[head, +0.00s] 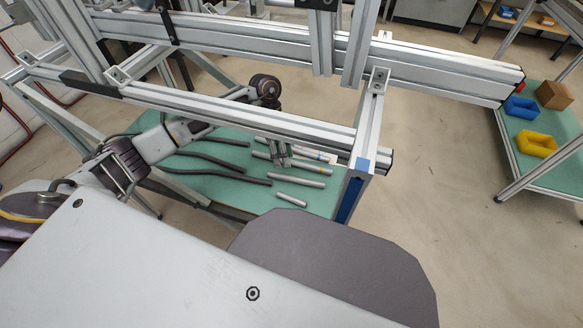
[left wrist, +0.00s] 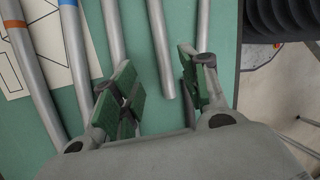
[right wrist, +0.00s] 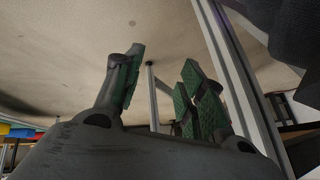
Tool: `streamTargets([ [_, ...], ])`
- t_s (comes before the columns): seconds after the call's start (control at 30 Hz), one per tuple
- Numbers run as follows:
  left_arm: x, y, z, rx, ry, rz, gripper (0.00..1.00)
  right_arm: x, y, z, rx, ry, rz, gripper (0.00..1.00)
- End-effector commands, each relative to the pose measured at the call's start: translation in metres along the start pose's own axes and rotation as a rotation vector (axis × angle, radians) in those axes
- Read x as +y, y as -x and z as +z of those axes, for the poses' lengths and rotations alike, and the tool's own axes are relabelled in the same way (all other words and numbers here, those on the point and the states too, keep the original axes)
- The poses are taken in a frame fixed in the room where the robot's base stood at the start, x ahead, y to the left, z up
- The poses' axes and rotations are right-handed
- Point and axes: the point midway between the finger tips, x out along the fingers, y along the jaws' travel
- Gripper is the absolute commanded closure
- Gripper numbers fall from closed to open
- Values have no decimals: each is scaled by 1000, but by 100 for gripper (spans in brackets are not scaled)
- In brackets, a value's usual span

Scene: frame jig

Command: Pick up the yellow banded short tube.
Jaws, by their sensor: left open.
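Several grey tubes lie side by side on the green table top (head: 225,185). In the left wrist view, one tube (left wrist: 40,88) carries an orange band and another (left wrist: 76,50) a blue band. My left gripper (head: 282,163) is open above the tubes. In its wrist view the jaws (left wrist: 158,92) stand either side of a plain tube (left wrist: 160,50) whose near end shows between them; I see no grip. My right gripper (right wrist: 158,92) is open and empty in its own wrist view and is not seen in the head view.
Aluminium frame bars (head: 250,110) cross above the table, with an upright post (head: 366,120) at its right. Dark bent hoses (head: 205,160) lie left of the tubes. A far right shelf holds a yellow bin (head: 536,143), a blue bin (head: 521,107) and a cardboard box (head: 554,95).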

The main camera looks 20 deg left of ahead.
Motion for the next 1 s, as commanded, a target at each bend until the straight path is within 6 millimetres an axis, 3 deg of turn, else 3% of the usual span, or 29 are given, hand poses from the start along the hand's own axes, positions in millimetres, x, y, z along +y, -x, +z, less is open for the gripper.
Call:
streamTargets([
  [0.5, 24, 16, -11, 221, -180, 235, 56, -12, -5, -8, 33, 70, -41, 60],
  [1.0, 27, 25, -13, 272, -211, 289, 56, -15, -1, -11, 39, 87, -50, 60],
])
